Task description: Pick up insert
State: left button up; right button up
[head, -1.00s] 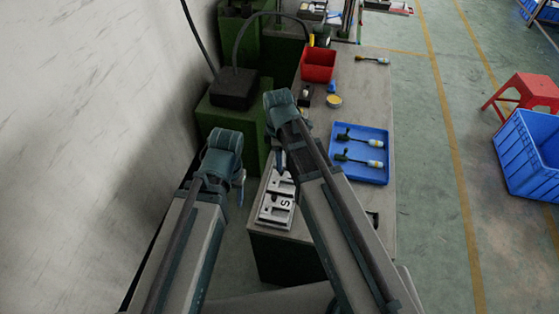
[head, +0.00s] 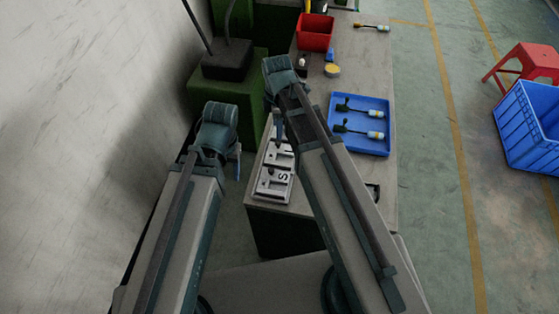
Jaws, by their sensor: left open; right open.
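A grey metal mould block (head: 270,187) with raised shapes and a letter-like mark lies at the table's near left corner. I cannot tell for certain which piece is the insert. Two dark pieces with pale, yellowish ends, an upper one (head: 373,113) and a lower one (head: 374,134), lie in the blue tray (head: 358,151). My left gripper (head: 238,163) is open, left of the table edge and apart from the mould block. My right gripper (head: 279,130) is open and points down just above the far end of the block. Its fingertips are partly hidden by my arm.
A red bin (head: 315,33), a round yellow item (head: 332,70) and small parts stand further back on the table. Another similar piece (head: 373,27) lies at the back right. A green machine stands behind. A red stool and blue crate (head: 530,128) are on the floor.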

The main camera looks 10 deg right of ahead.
aim_at(278, 143)
jog(key=shift+w+d+f+b, duration=0.1)
jog(key=shift+f+b, duration=3.5)
jog(key=shift+f, duration=0.55)
jog(key=shift+r, duration=0.1)
grip_shut()
